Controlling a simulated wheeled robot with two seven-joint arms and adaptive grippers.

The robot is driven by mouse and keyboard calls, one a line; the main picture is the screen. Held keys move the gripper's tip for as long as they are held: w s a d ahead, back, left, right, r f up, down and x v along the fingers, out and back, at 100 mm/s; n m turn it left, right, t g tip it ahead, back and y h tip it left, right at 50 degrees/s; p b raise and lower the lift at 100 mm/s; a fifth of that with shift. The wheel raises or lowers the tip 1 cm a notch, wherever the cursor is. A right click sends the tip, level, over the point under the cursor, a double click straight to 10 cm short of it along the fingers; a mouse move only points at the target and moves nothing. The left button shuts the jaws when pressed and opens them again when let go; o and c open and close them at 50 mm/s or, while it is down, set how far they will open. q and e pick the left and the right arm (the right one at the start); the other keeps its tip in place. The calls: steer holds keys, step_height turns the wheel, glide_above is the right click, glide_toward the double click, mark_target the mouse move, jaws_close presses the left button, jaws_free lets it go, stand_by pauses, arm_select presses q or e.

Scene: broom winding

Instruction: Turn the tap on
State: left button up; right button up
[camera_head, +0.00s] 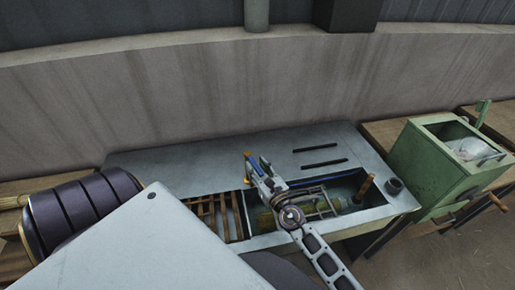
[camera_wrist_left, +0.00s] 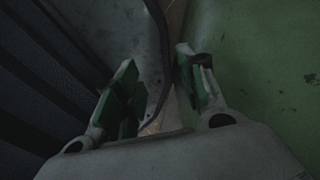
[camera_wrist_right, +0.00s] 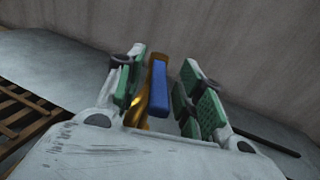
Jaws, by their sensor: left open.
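The tap (camera_head: 247,155) has a brass body and a blue handle, and stands at the back of the sink bench. My right gripper (camera_head: 263,178) is at the tap. In the right wrist view the blue handle (camera_wrist_right: 158,88) and brass part lie between the fingers of my right gripper (camera_wrist_right: 165,95). The fingers are apart, with a gap between the handle and the right finger; the brass is close to the left finger, and contact is unclear. My left gripper (camera_wrist_left: 160,90) is open and empty in its wrist view; it is not seen in the head view.
The grey bench (camera_head: 170,155) has a slatted rack (camera_head: 222,217) and an open basin with a wooden-handled item (camera_head: 365,188). A green machine (camera_head: 430,165) stands to the right. A concrete wall (camera_head: 200,90) is behind. A green surface (camera_wrist_left: 260,70) is close to my left gripper.

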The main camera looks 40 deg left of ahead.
steer(key=shift+d, duration=0.15)
steer(key=shift+s+d, duration=0.1)
steer(key=v, duration=1.1)
steer(key=shift+d, duration=0.25)
stand_by(0.4)
stand_by(0.5)
